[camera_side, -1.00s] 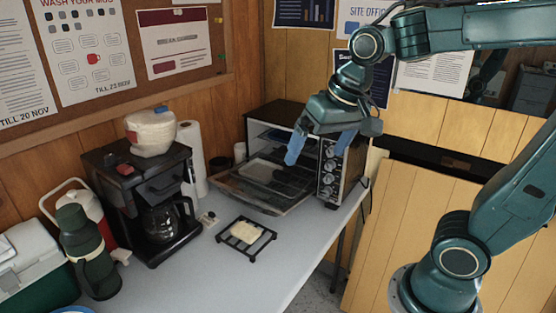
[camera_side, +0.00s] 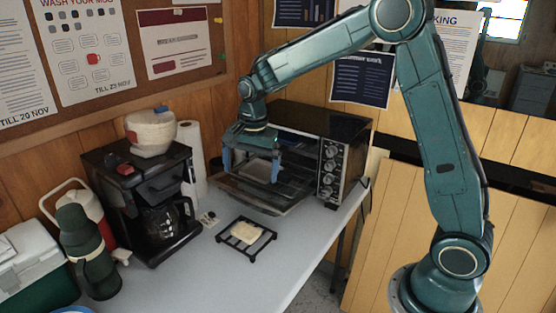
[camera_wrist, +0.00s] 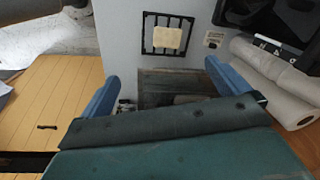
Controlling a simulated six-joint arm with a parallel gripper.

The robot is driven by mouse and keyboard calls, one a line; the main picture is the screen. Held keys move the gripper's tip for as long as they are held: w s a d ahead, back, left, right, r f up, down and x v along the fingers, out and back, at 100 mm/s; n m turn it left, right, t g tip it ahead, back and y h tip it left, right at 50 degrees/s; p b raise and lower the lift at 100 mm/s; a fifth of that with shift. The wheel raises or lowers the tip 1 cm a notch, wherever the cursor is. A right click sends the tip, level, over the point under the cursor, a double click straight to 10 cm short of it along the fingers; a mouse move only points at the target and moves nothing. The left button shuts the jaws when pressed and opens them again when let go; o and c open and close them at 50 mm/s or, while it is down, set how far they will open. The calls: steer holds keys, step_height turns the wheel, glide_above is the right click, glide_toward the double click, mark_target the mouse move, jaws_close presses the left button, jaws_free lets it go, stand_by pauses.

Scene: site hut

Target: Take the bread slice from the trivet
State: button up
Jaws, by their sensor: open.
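The pale bread slice (camera_side: 246,233) lies flat on the black wire trivet (camera_side: 264,241) on the grey table, in front of the toaster oven. In the wrist view the slice (camera_wrist: 167,39) and the trivet (camera_wrist: 146,36) show near the top middle. My gripper (camera_side: 251,172) is above the oven's lowered door, behind the trivet and well above it. Its blue fingers are spread wide with nothing between them; in the wrist view the fingers (camera_wrist: 162,82) frame the oven door, with the slice beyond them.
The toaster oven (camera_side: 331,165) has its door (camera_side: 280,205) open, jutting toward the trivet. A coffee maker (camera_side: 135,185), a paper towel roll (camera_side: 191,150) and a green flask (camera_side: 85,250) stand left. The table in front of the trivet (camera_side: 210,285) is clear.

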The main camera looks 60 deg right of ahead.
steer(key=w+d+f+m+g, duration=0.1)
steer(key=w+f+m, duration=0.3)
steer(key=f, duration=0.6)
steer(key=shift+w, duration=0.65)
steer(key=shift+d+f, duration=0.1)
glide_above(244, 232)
steer(key=shift+w+f, duration=0.1)
steer(key=shift+f, duration=4.1)
steer(key=shift+d+f, duration=0.1)
steer(key=shift+f, duration=2.5)
steer(key=c, duration=1.1)
